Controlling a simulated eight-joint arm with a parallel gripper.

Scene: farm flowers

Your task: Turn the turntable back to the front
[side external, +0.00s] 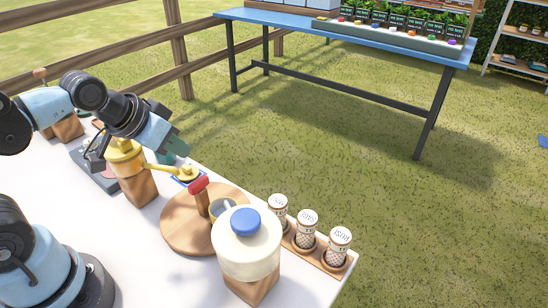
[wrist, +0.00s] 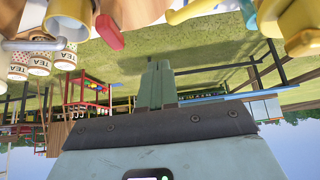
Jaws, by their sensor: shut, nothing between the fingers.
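The turntable is a round wooden disc (side external: 175,228) on the white table in the side view. A wooden peg with a red top (side external: 198,187) stands on it. The red top also shows near the top of the wrist view (wrist: 109,33). My gripper (side external: 177,149) is behind the yellow spouted vessel, above the table's far edge and apart from the disc. Its green fingers (wrist: 158,84) are together and empty in the wrist view.
The yellow vessel (side external: 125,158) stands left of the disc, its spout reaching toward the peg. The cream canister with a blue lid (side external: 248,243) stands in front. Labelled jars (side external: 306,230) stand in a wooden holder at right. A blue table (side external: 340,30) stands beyond on grass.

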